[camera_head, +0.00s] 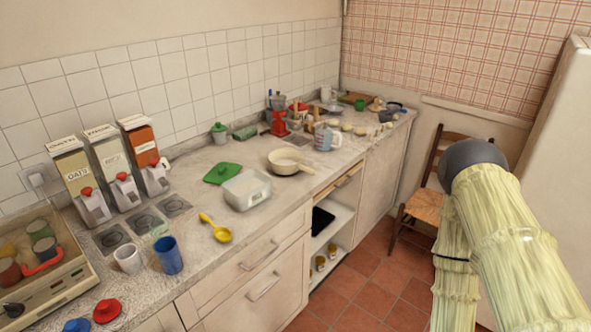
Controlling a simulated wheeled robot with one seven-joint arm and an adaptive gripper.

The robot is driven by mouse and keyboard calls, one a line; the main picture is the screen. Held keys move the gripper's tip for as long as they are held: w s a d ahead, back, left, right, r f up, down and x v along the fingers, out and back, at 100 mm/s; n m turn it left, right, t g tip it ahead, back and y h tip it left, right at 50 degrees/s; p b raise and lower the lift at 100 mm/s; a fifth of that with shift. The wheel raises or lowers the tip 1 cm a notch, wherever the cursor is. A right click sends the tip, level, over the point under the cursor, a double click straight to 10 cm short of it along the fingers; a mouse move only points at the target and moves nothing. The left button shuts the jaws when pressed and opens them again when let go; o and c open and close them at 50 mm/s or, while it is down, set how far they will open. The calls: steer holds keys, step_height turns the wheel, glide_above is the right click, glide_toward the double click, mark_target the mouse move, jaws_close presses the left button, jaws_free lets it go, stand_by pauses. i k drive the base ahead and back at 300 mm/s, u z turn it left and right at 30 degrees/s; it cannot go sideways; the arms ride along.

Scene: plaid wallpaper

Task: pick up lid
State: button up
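A green lid-like piece with a small raised knob (222,172) lies on the counter behind a pale box. A red knobbed lid (106,311) and a blue one (76,325) lie at the near left, the blue one cut off by the bottom edge. I cannot tell from this view which of them is the task's lid. My arm fills the right side, with a pale yellow cover and a dark round joint. My gripper is not in view, and nothing is seen touching any lid.
The pale box (247,189), a cream pan (290,162), a yellow scoop (216,229), a blue cup (168,255) and a white cup (128,259) stand on the counter (190,206). Dispensers line the wall. A chair (424,205) stands beyond open red floor tiles (362,285).

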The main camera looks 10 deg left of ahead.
mark_target(223, 172)
steer(key=z, duration=1.2)
steer(key=i, duration=1.45)
steer(key=u, duration=2.7)
